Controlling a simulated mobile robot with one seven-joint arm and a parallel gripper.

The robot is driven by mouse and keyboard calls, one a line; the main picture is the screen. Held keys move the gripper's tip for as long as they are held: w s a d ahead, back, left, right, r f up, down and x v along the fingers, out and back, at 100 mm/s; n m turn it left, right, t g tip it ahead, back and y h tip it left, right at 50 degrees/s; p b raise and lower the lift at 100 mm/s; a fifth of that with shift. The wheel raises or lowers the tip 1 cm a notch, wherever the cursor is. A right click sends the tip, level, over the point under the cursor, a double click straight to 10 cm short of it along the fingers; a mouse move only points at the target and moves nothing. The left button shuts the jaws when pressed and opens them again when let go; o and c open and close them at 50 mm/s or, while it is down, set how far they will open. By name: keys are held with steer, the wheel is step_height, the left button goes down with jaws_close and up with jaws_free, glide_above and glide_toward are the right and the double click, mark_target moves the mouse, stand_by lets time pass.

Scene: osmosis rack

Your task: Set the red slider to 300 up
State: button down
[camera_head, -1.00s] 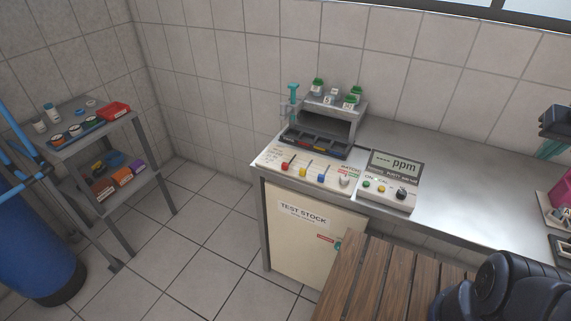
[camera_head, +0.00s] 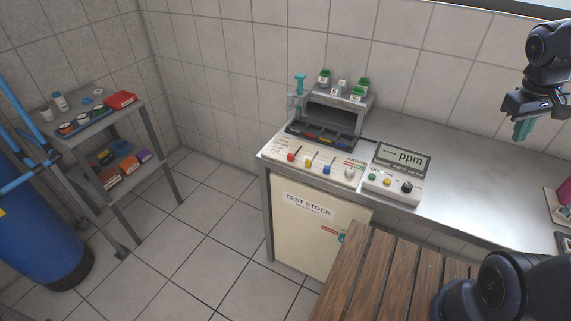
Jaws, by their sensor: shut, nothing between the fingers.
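The red slider (camera_head: 291,157) is the leftmost of three coloured sliders on the pale control panel (camera_head: 275,151), at the left end of the metal bench. The yellow slider (camera_head: 309,163) and blue slider (camera_head: 327,169) stand to its right. The red knob sits near the front edge of the panel; the scale marks are too small to read. My gripper (camera_head: 522,130) hangs at the upper right above the bench, far to the right of the panel. Its teal fingers point down, shut and empty.
The ppm meter (camera_head: 403,158) stands just right of the panel. A grey rack with green-capped bottles (camera_head: 363,83) rises behind it. The bench top (camera_head: 460,185) between meter and gripper is clear. A slatted wooden surface (camera_head: 385,265) lies in front; a shelf (camera_head: 150,140) stands left.

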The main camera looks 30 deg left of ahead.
steer(key=w+a+f+n+t+h, duration=0.2)
steer(key=a+f+n, duration=0.25)
steer(key=a, duration=0.65)
steer(key=w+a+f+n+t+h, duration=0.15)
steer(key=a+f+n, duration=0.35)
steer(key=a, duration=0.6)
steer(key=w+a+f+n+t+h, duration=0.25)
steer(key=a+n, duration=0.35)
steer(key=a, duration=0.5)
steer(key=n+t+y, duration=0.8)
steer(key=n+t, duration=0.2)
steer(key=n, duration=0.5)
glide_toward(290, 158)
steer(key=s, duration=0.7)
steer(key=shift+s+f+m, duration=0.15)
steer(key=shift+f+m, duration=0.05)
steer(key=shift+m, duration=0.05)
steer(key=w, duration=1.4)
